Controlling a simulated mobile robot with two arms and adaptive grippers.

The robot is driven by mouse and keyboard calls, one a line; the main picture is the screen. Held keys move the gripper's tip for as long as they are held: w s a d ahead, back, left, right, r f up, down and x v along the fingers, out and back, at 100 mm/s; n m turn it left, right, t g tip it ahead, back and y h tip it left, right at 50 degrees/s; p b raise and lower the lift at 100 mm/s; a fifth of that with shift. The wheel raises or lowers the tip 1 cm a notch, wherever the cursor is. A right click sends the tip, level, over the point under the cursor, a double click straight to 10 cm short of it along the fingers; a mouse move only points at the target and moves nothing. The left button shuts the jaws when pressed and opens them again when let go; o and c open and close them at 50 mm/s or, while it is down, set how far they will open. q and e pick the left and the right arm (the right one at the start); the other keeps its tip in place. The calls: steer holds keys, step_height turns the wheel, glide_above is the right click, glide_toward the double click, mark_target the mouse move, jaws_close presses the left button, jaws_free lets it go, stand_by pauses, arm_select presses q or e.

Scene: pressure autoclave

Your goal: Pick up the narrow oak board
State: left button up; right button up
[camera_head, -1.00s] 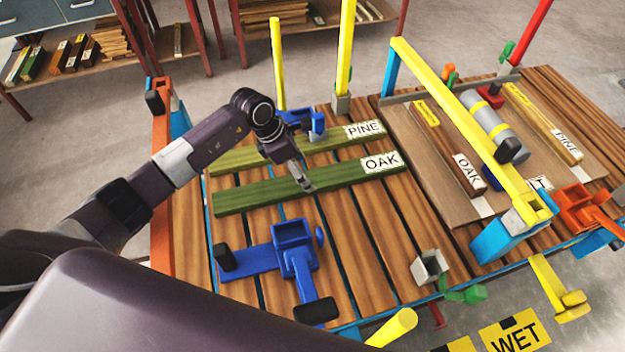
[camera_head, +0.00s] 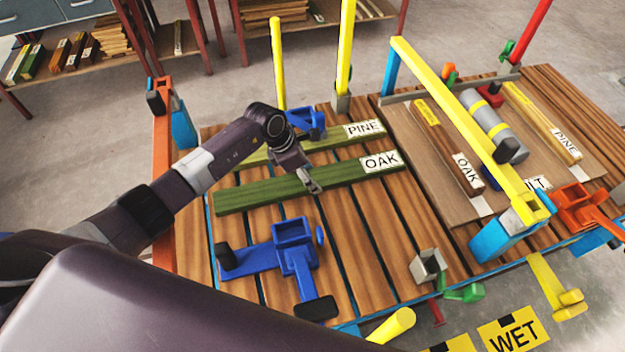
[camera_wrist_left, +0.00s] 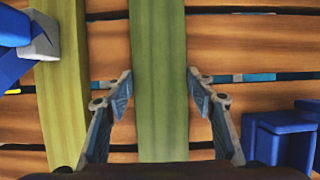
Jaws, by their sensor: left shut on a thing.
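A green board labelled OAK (camera_head: 255,194) lies across the slatted table at the left. My left gripper (camera_head: 313,186) reaches down to it near its middle. In the left wrist view, the fingers (camera_wrist_left: 160,80) are on either side of the green board (camera_wrist_left: 160,120), shut on it with the tips at its edges. The board appears to rest on the slats. A brown board also labelled OAK (camera_head: 447,145) lies on the wooden panel at the right. My right gripper is not in view.
A green board labelled PINE (camera_head: 330,142) lies just behind, parallel. Blue clamps (camera_head: 293,255) stand in front, and another blue clamp (camera_head: 305,122) behind. A yellow bar (camera_head: 460,120) spans the right panel, beside a grey cylinder (camera_head: 490,120). Yellow posts (camera_head: 345,50) rise at the back.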

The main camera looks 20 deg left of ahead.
arm_select(q)
steer(key=c, duration=0.5)
steer(key=shift+w+r, duration=0.1)
steer(key=shift+r, duration=0.05)
jaws_close()
